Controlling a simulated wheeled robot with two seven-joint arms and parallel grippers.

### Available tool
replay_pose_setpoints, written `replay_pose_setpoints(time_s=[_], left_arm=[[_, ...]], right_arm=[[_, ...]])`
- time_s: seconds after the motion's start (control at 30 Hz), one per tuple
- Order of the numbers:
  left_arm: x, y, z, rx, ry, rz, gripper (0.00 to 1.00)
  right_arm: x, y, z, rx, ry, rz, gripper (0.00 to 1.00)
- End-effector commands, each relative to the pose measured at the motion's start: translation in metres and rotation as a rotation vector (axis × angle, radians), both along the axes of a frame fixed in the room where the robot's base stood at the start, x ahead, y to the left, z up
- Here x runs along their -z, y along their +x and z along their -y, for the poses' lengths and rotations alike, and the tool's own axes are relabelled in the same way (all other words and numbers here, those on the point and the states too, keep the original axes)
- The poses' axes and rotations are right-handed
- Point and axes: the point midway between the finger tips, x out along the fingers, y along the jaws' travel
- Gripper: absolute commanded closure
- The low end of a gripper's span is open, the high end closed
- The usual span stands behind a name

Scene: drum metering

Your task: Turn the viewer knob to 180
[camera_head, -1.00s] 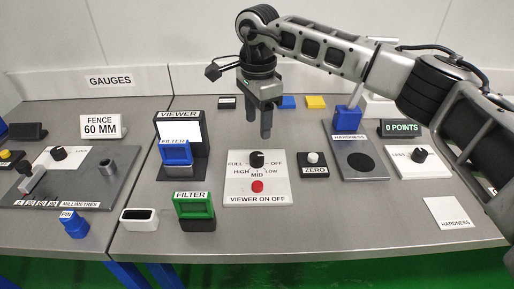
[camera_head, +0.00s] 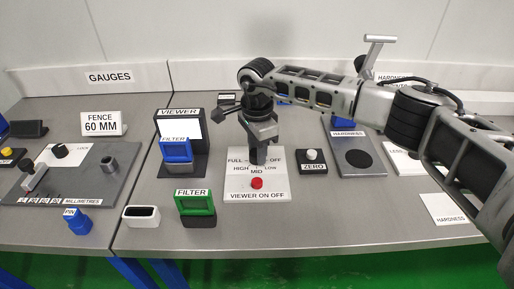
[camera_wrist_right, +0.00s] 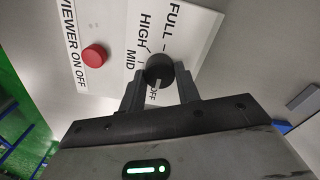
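The viewer knob (camera_wrist_right: 158,69) is a round black knob on the white viewer panel (camera_head: 237,188), between printed words FULL, OFF, HIGH, LOW and MID. A pale mark shows on its lower side in the right wrist view. My right gripper (camera_head: 256,158) points down over the knob and mostly hides it in the head view. In the right wrist view its fingers (camera_wrist_right: 159,78) stand apart on either side of the knob, with small gaps seeming to remain; contact is not clear. My left gripper is not in view.
A red button (camera_head: 257,183) sits in front of the knob on the panel. The viewer (camera_head: 181,125) with a blue filter (camera_head: 176,150) stands left, and a green filter (camera_head: 195,203) front left. The ZERO block (camera_head: 312,162) is close on the right.

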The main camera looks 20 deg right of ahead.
Motion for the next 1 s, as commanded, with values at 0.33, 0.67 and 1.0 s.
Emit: replay_pose_setpoints(time_s=[0.33,0.67,1.0], left_arm=[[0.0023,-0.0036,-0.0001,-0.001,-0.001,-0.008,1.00],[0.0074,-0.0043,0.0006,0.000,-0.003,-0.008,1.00],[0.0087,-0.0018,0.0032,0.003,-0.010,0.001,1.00]], right_arm=[[-0.0003,0.0000,-0.0002,0.012,0.000,0.000,0.91],[0.0004,-0.0002,-0.0001,0.169,0.000,0.000,0.91],[0.0004,-0.0010,-0.0004,0.479,0.001,0.000,0.91]])
